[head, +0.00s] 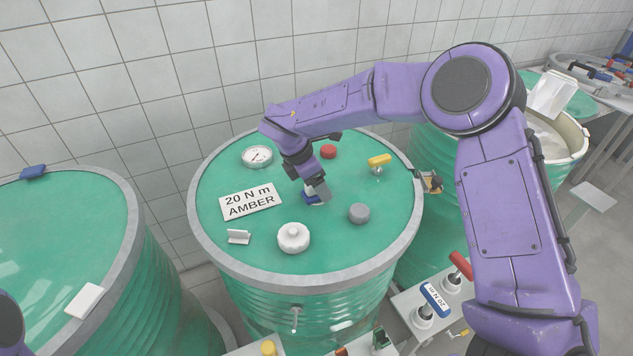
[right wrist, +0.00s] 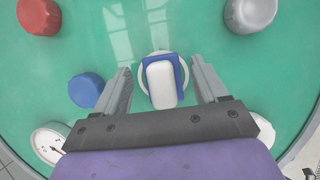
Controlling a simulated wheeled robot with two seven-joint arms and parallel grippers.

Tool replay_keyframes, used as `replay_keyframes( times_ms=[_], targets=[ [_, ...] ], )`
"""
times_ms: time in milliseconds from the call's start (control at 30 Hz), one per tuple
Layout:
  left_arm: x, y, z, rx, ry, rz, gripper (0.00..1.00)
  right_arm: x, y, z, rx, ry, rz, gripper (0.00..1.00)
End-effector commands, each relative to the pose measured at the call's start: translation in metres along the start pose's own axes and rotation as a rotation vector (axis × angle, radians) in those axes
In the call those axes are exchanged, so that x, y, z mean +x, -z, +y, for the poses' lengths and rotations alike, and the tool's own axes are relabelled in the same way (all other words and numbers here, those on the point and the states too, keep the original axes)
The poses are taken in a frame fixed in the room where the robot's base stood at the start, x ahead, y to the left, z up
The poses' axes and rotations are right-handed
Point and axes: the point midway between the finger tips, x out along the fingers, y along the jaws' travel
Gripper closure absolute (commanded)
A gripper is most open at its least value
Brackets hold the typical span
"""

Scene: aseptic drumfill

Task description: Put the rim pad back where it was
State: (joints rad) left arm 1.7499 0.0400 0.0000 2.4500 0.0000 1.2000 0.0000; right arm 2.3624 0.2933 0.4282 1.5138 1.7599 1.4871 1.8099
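A white block with a blue backing (right wrist: 162,84) sits on a pale round seat on the green lid of the middle drum (head: 225,180). In the head view its blue part (head: 311,198) is mostly hidden by my right gripper (head: 318,190). In the right wrist view the fingers of my right gripper (right wrist: 160,75) are open on either side of the block, with a clear gap on the left and a smaller one on the right. On the left drum's rim lie a blue pad (head: 33,172) and a white pad (head: 85,300). My left gripper is not seen.
The middle lid also carries a gauge (head: 257,156), a red cap (head: 328,151), a yellow handle (head: 379,160), a grey cap (head: 359,213), a white knob (head: 293,237) and an amber label sign (head: 250,201). A tiled wall stands close behind.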

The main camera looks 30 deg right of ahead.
Motion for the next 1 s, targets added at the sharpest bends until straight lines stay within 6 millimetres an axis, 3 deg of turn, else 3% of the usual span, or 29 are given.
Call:
replay_keyframes(
  times_ms=[267, 367, 700, 833, 1000],
  targets=[
    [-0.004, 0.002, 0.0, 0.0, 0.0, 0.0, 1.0, -0.007, -0.002, 0.0, 0.001, -0.002, 0.0, 0.28],
    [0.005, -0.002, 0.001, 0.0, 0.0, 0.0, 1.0, -0.024, 0.0, 0.001, 0.002, -0.005, 0.0, 0.28],
    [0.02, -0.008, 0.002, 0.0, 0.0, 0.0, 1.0, -0.107, -0.001, 0.001, 0.002, -0.003, -0.001, 0.28],
    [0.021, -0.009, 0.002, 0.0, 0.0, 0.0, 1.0, -0.12, -0.001, 0.0, 0.001, -0.001, 0.0, 0.28],
    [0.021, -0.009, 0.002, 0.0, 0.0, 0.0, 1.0, -0.124, -0.001, 0.0, 0.0, 0.0, 0.0, 0.28]
  ],
)
